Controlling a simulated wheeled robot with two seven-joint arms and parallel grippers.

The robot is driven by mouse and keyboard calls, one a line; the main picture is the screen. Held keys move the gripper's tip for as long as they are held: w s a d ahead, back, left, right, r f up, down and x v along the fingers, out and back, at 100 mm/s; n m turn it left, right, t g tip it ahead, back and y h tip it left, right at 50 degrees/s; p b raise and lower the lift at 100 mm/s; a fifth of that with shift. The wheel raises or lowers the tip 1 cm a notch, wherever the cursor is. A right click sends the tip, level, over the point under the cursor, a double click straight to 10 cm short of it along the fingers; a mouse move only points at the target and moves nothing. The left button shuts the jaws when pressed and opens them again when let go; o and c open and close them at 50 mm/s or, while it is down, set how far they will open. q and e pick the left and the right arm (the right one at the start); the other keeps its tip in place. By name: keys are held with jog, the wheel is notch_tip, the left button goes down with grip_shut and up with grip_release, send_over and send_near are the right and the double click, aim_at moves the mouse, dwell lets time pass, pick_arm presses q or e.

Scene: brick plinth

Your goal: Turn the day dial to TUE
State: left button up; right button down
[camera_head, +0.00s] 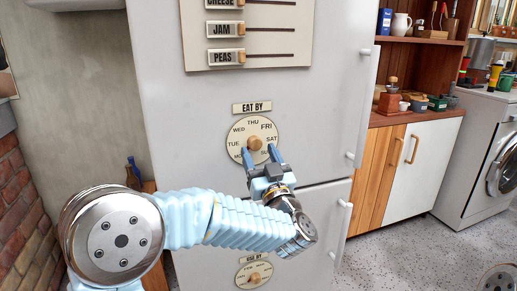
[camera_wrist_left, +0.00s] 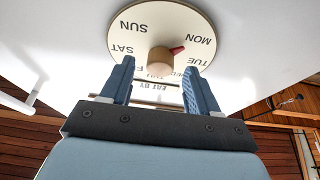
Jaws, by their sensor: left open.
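The day dial (camera_head: 236,126) is a round cream disc on the grey fridge door under an EAT BY label (camera_head: 252,107). It also shows upside down in the left wrist view (camera_wrist_left: 130,30). Its wooden knob (camera_head: 255,143) is at the centre. In the left wrist view the knob (camera_wrist_left: 160,62) has a red pointer (camera_wrist_left: 177,50) aimed toward MON. TUE (camera_head: 233,143) is at the left of the dial. My left gripper (camera_head: 260,153) is open, its blue fingertips either side of the knob in the picture, apart from it. My right gripper is not in view.
A board with sliders (camera_head: 248,40) labelled CHEESE, JAM and PEAS is above. Fridge handles (camera_head: 362,110) stick out at the right edge. A wooden cabinet (camera_head: 380,175) stands to the right.

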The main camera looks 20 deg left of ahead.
pick_arm(q)
jog(key=shift+w+a+r, duration=0.25)
jog(key=shift+w+a, duration=0.2)
jog(key=shift+w, duration=0.1)
jog(key=c, duration=1)
jog(key=shift+m+h, duration=0.4)
jog(key=shift+m, duration=0.3)
jog(key=shift+c, duration=0.2)
